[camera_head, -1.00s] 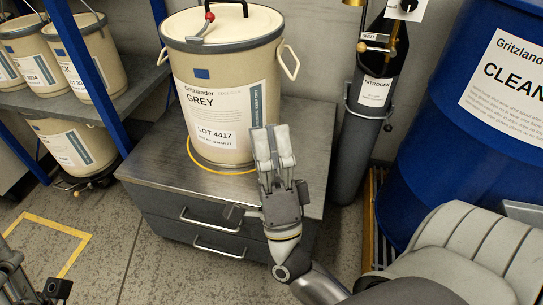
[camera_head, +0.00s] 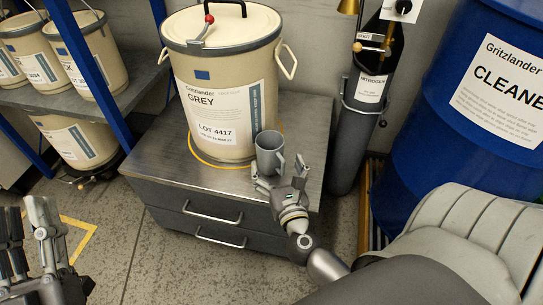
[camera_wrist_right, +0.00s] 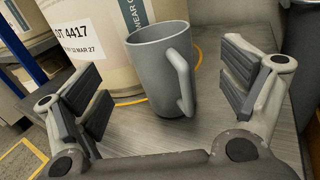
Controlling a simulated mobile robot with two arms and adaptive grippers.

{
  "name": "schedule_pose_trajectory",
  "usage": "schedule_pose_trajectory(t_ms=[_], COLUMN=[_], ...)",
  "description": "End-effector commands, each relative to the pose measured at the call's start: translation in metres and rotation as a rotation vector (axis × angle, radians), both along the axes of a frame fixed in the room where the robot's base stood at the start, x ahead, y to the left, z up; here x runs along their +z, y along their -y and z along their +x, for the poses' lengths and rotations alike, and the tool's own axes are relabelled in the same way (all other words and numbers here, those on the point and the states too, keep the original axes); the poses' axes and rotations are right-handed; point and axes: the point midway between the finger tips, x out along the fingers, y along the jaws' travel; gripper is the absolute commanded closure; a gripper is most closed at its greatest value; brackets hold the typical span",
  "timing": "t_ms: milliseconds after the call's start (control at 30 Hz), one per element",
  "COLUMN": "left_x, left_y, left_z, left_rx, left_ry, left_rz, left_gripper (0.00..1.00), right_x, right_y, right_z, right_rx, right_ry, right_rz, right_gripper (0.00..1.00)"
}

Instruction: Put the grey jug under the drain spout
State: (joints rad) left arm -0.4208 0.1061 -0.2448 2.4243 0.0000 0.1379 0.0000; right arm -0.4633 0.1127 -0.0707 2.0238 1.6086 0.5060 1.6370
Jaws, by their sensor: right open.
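The grey jug (camera_head: 269,152) stands upright on the metal cabinet top, just in front of the cream drum labelled GREY (camera_head: 217,115). Its handle points right; the jug also shows in the right wrist view (camera_wrist_right: 160,68). My right gripper (camera_head: 279,172) is open on the near side of the jug. In the right wrist view its fingers (camera_wrist_right: 165,92) are spread wide, with the jug beyond and between them, apart from both. My left gripper (camera_head: 28,232) is at the lower left, empty, its opening unclear. I cannot make out a drain spout on the GREY drum.
A yellow ring (camera_head: 205,162) lies around the drum's base on the cabinet (camera_head: 160,150). A nitrogen cylinder (camera_head: 355,130) and blue drum (camera_head: 460,130) stand to the right. Cream pails fill the left shelf (camera_head: 30,100). The cabinet top's left front is clear.

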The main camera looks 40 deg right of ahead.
Motion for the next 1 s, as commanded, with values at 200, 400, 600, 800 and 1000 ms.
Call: schedule_pose_trajectory(t_ms=[200, 400, 600, 800, 1000], left_x=[-0.004, 0.002, 0.016, 0.02, 0.02], left_y=[0.0, 0.0, -0.001, -0.001, -0.001], left_z=[0.003, -0.002, -0.012, -0.015, -0.015], left_rx=[0.001, -0.001, -0.006, -0.007, -0.007], left_ry=[-0.027, 0.018, 0.11, 0.13, 0.13], left_rz=[0.008, -0.004, -0.032, -0.037, -0.037], left_gripper=[0.66, 0.66, 0.66, 0.66, 0.66], right_x=[0.0, -0.003, -0.005, -0.005, -0.005], right_y=[0.008, 0.014, 0.024, 0.029, 0.028], right_z=[0.021, 0.036, 0.061, 0.07, 0.07], right_rx=[0.001, 0.001, 0.001, 0.0, 0.0], right_ry=[-0.001, 0.001, 0.001, -0.001, -0.002], right_rz=[-0.004, -0.005, -0.005, -0.004, -0.004], right_gripper=[0.07, 0.07, 0.07, 0.07, 0.08])
